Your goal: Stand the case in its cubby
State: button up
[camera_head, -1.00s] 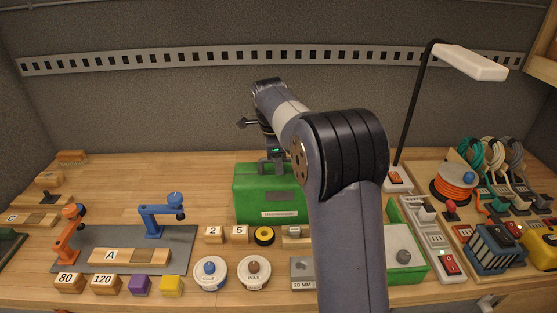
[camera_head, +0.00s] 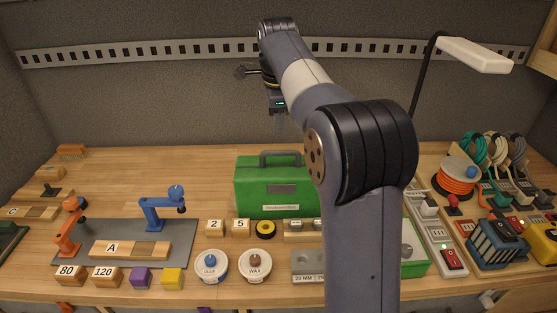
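A green case (camera_head: 268,187) with a dark grey handle on top stands upright in the middle of the workbench, with a pale label on its front. My gripper (camera_head: 279,124) is raised above and behind the case's handle, apart from it. Its fingers are small and partly lost against the grey wall, so I cannot tell whether they are open or shut. Nothing shows hanging from it. My arm covers the area just right of the case. I cannot make out a cubby for the case in this view.
A grey mat (camera_head: 185,235) with two small clamps lies left. Glue (camera_head: 212,267) and wax (camera_head: 254,266) tins and a grey block (camera_head: 308,265) stand in front. A lamp (camera_head: 473,55), power strip (camera_head: 449,258) and cord spools (camera_head: 456,180) crowd the right.

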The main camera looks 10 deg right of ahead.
aim_at(281, 151)
jog(key=s+d+f+n+t+y+b, duration=0.1)
jog(key=s+d+f+t+y+b, duration=0.2)
jog(key=s+d+t+y, duration=0.15)
jog(key=shift+h, duration=0.45)
jog(key=x, duration=0.5)
jog(key=shift+w+a+f+p, duration=0.15)
jog(key=shift+w+a+p, duration=0.15)
jog(key=shift+w, duration=0.05)
jog(key=shift+p+x, duration=0.6)
jog(key=shift+x, duration=2.05)
jog(key=shift+a, duration=0.2)
jog(key=shift+c, duration=0.6)
grip_shut()
jog(key=shift+w+r, duration=0.1)
jog(key=shift+r, duration=0.25)
